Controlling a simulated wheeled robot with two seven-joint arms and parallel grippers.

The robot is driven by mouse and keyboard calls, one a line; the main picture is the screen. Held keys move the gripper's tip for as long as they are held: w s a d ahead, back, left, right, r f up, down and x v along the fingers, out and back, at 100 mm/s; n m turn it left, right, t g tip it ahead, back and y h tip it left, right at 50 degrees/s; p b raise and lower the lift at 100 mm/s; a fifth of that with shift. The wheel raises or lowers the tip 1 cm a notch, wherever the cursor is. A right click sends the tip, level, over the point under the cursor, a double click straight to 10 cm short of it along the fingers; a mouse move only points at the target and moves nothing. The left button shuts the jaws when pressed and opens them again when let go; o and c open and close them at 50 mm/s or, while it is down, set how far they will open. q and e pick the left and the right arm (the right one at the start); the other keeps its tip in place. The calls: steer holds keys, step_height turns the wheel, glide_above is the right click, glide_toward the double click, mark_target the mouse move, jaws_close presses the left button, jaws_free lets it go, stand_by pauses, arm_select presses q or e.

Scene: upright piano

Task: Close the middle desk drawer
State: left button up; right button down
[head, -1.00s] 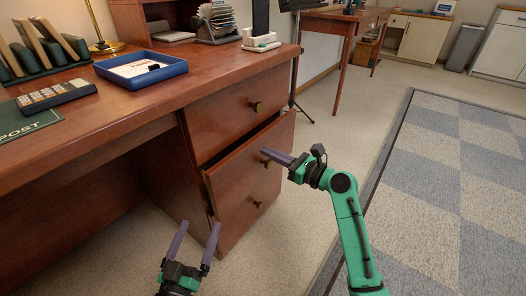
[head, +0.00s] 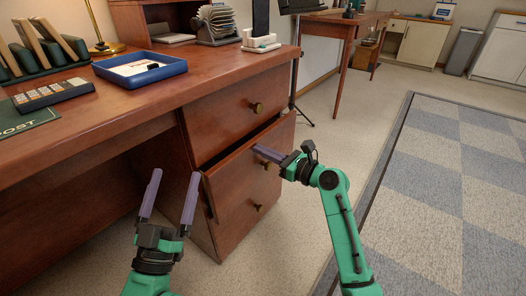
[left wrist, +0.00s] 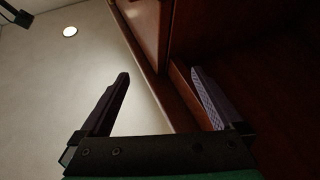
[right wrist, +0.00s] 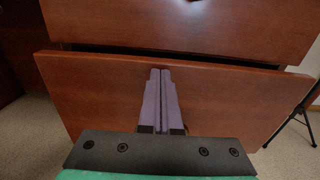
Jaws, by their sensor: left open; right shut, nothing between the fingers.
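The middle desk drawer (head: 230,190) is partly open, its reddish-brown wooden front standing out from the desk with a dark gap above it. Its brass knob sits just below my right fingers. My right gripper (head: 256,151) is shut and empty, its purple fingertips at or very near the upper part of the drawer front. The right wrist view shows the fingers (right wrist: 160,75) pointing at the drawer front (right wrist: 225,95) near its top edge; contact is hard to tell. My left gripper (head: 174,175) is open and empty, pointing up left of the drawer, by the desk's knee space.
The top drawer (head: 235,115) and bottom drawer (head: 245,210) look shut. The desktop holds a blue tray (head: 140,69), a calculator (head: 53,94) and a card file. A thin black stand is behind the desk's right end. Carpet on the right is clear.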

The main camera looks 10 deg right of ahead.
mark_target(251, 141)
arm_select(q)
steer(key=shift+f, duration=0.1)
arm_select(e)
steer(key=shift+w, duration=0.1)
steer(key=p+x, duration=0.2)
steer(key=x, duration=0.2)
steer(key=shift+r, duration=0.2)
steer(key=shift+a, duration=0.1)
arm_select(q)
steer(key=s+d+f+g+y, duration=0.1)
steer(key=s+f+g, duration=0.3)
steer(key=f, duration=0.8)
steer(key=s+d+f+n+g, duration=0.1)
steer(key=s+f+g, duration=0.3)
steer(key=f, duration=0.8)
steer(key=shift+s+d+y, duration=0.15)
steer(key=shift+d+y, duration=0.05)
steer(key=shift+y, duration=0.2)
